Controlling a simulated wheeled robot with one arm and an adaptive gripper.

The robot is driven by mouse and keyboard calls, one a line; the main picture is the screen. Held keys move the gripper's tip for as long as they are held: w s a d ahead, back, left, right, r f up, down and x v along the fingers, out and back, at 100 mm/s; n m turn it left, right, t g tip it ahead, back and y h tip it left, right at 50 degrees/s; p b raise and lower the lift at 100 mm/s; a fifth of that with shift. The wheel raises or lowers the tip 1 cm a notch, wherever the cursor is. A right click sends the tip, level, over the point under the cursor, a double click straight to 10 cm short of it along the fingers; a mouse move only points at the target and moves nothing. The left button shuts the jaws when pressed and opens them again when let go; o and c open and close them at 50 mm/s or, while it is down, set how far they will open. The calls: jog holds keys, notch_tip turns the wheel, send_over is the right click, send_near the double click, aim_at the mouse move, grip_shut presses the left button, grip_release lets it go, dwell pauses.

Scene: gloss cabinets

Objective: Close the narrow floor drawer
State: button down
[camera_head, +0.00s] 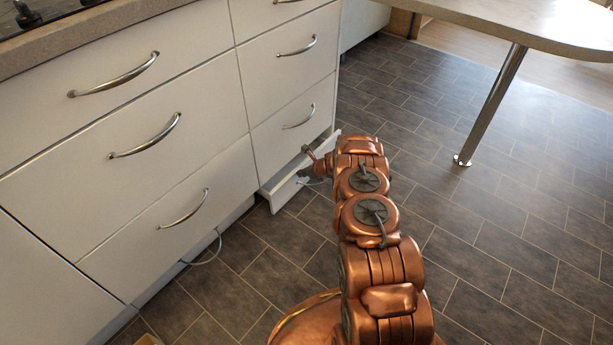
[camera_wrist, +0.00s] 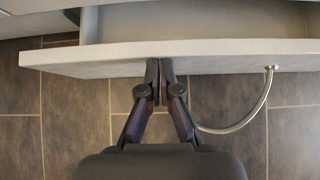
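The narrow floor drawer (camera_head: 284,193) is a low white drawer at the base of the right cabinet column. It stands partly open, its front out past the cabinet face. In the wrist view its pale front (camera_wrist: 100,60) runs across the picture, with the drawer's inside visible behind it. Its curved metal handle (camera_wrist: 262,108) is right of my gripper. My gripper (camera_wrist: 160,66) has its two fingertips together, nothing seen between them. The tips overlap the drawer front near its middle; whether they touch it is unclear. In the head view my arm partly hides the drawer.
White drawers with curved metal handles rise above, all shut. Another low handle (camera_head: 205,250) shows at the base to the left. A table leg (camera_head: 490,105) stands at the right under a countertop (camera_head: 530,18). The dark tiled floor (camera_head: 510,230) between is clear.

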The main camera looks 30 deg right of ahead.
jog(key=shift+w+a, duration=0.3)
jog(key=shift+w, duration=0.25)
jog(key=shift+a, duration=0.25)
